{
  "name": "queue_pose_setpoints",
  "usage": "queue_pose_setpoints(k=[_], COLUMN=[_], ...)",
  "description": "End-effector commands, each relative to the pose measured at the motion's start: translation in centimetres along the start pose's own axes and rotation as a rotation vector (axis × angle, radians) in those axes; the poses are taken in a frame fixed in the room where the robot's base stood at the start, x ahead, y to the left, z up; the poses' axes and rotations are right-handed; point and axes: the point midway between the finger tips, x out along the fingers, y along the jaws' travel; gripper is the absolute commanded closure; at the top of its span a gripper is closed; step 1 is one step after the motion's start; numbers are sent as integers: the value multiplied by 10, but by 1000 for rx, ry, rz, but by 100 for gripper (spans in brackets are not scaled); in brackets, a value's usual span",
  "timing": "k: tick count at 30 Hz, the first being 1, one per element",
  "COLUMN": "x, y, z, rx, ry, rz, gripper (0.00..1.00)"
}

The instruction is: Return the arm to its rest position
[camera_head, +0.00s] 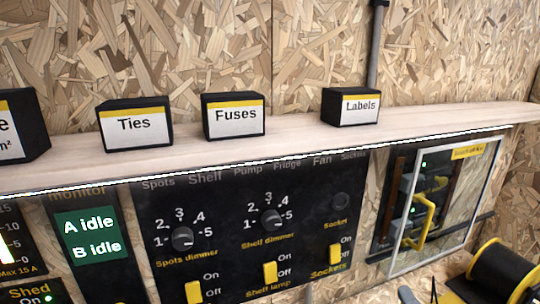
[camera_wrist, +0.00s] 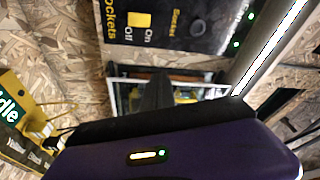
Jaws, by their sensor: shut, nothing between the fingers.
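My gripper (camera_wrist: 159,76) shows in the wrist view as dark fingers held together, standing up from a purple and black body with small lit lights. It is shut and empty. Behind the fingers is the clear-framed cabinet with a yellow handle, at some distance I cannot judge. In the head view I cannot make out my gripper or arm with certainty. There the control panel (camera_head: 150,220) carries two dimmer knobs, and yellow switches (camera_head: 270,271) sit below them.
A wooden shelf (camera_head: 290,133) runs above the panel, bearing black boxes labelled Ties (camera_head: 134,124), Fuses (camera_head: 234,116) and Labels (camera_head: 351,106). The framed cabinet door (camera_head: 490,190) with a yellow handle (camera_head: 424,220) is at right. A black and yellow spool (camera_head: 505,268) is at lower right.

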Motion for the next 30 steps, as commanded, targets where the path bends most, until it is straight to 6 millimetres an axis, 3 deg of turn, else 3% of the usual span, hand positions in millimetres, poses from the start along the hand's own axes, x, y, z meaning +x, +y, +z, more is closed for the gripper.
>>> queue_pose_setpoints(k=[6, 11, 21, 30], x=[-63, -121, -235, -316], y=[26, 31, 9, -4], z=[6, 20, 63, 100], rx=[-353, -619, -1075, -1212], ry=[90, 101, -15, -217], rz=[119, 190, 248, 285], gripper=[100, 100, 100, 100])
